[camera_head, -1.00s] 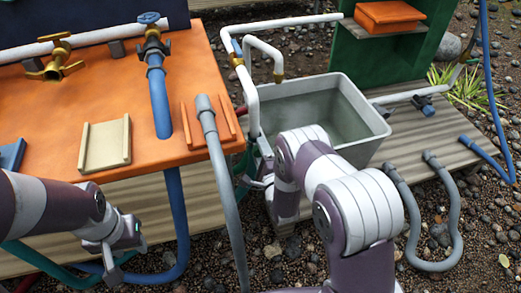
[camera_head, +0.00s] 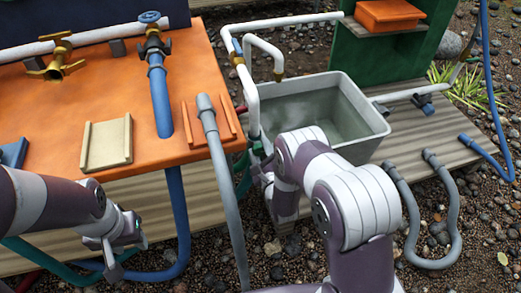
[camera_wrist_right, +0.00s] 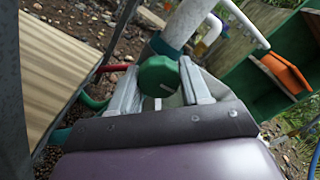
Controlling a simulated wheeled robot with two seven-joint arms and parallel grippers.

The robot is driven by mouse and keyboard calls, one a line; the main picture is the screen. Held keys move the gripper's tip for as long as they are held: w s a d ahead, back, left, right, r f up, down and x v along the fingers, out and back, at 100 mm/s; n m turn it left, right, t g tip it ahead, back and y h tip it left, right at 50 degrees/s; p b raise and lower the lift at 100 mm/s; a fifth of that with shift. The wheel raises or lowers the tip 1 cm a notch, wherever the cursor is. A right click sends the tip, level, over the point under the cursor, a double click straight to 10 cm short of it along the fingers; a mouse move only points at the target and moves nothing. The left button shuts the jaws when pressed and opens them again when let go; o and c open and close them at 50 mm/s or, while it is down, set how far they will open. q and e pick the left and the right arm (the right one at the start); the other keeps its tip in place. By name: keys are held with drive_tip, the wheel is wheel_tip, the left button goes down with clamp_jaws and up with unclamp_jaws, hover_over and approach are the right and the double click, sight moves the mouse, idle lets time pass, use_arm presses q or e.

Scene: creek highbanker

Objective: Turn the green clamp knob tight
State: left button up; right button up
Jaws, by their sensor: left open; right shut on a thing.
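The green clamp knob (camera_wrist_right: 158,76) sits between the two grey fingers of my right gripper (camera_wrist_right: 160,84) in the right wrist view. The fingers are shut on its sides. It is beside a white pipe (camera_wrist_right: 190,22) with a grey-blue collar. In the head view my right gripper (camera_head: 262,166) is at the near left corner of the grey tub, partly hidden by my arm; the knob cannot be made out clearly there. My left gripper (camera_head: 113,252) is open and empty, low in front of the orange bench.
The grey tub (camera_head: 372,118) holds murky water and stands on a ribbed platform. The orange bench (camera_head: 65,110) carries brass and blue valves. A grey hose (camera_head: 222,180) hangs between my arms. A loose grey hose (camera_head: 452,205) lies at right.

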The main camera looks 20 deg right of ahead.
drive_tip(key=shift+d+f, duration=0.1)
drive_tip(key=o, duration=1)
drive_tip(key=shift+s, duration=0.4)
drive_tip(key=s+p, duration=0.3)
drive_tip(key=s, duration=0.9)
drive_tip(key=shift+d, duration=0.2)
